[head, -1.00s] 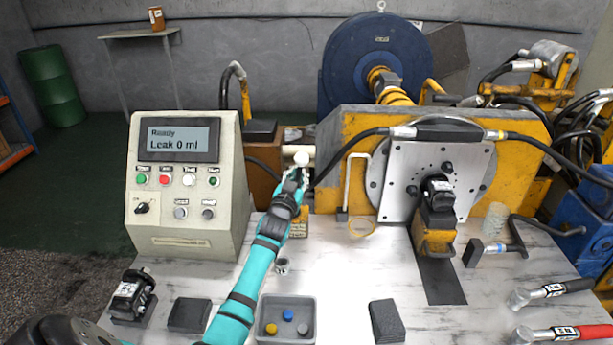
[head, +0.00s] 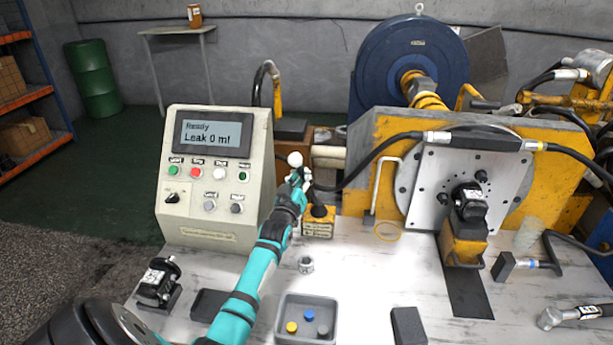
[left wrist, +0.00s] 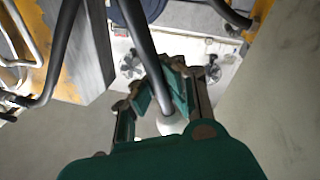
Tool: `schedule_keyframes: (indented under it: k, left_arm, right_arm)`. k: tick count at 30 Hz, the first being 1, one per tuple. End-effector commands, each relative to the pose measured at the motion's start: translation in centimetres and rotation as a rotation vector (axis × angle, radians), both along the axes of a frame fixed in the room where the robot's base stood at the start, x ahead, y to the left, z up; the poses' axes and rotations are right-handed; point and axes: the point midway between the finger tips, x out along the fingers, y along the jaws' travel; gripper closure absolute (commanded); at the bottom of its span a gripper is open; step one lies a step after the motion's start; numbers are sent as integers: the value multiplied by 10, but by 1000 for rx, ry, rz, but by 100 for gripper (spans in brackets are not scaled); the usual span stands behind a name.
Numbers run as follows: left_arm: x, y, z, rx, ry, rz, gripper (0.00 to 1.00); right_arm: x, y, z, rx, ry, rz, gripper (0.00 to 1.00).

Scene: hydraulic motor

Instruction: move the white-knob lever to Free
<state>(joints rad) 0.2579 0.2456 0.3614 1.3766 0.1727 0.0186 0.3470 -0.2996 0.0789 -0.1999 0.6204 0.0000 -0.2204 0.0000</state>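The white-knob lever stands on a small yellow block (head: 318,226) beside the control box. Its white knob (head: 295,160) shows just above my left gripper (head: 302,180), and the lever leans left of its block. The block's lettering is too small to read. In the left wrist view, the lever's dark rod (left wrist: 143,45) runs between the fingers of my left gripper (left wrist: 167,85). The white knob (left wrist: 170,125) sits between the fingers, close to the palm. The fingers are closed in around the rod near the knob. My right gripper is not in view.
The control box (head: 215,235) stands close left of the lever, its screen reading "Ready, Leak 0 ml". A black hose (head: 362,163) passes just right of the gripper. A grey tray (head: 283,322) with small caps and a metal fitting (head: 306,265) are on the bench.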

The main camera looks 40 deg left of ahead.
Motion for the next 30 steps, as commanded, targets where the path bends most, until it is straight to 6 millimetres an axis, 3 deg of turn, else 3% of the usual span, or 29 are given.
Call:
schedule_keyframes:
  k: [1, 11, 19, 30]
  left_arm:
    - [-2, -1, -10, -11, 14, 0, 100]
    - [-2, 0, -11, -17, 14, -1, 100]
    - [-2, 0, -8, -13, 9, 0, 63]
    - [-8, -3, -7, -10, 6, 0, 63]
  right_arm:
    - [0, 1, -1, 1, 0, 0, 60]
    - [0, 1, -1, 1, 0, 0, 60]
    - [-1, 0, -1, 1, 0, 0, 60]
    - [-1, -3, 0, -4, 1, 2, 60]
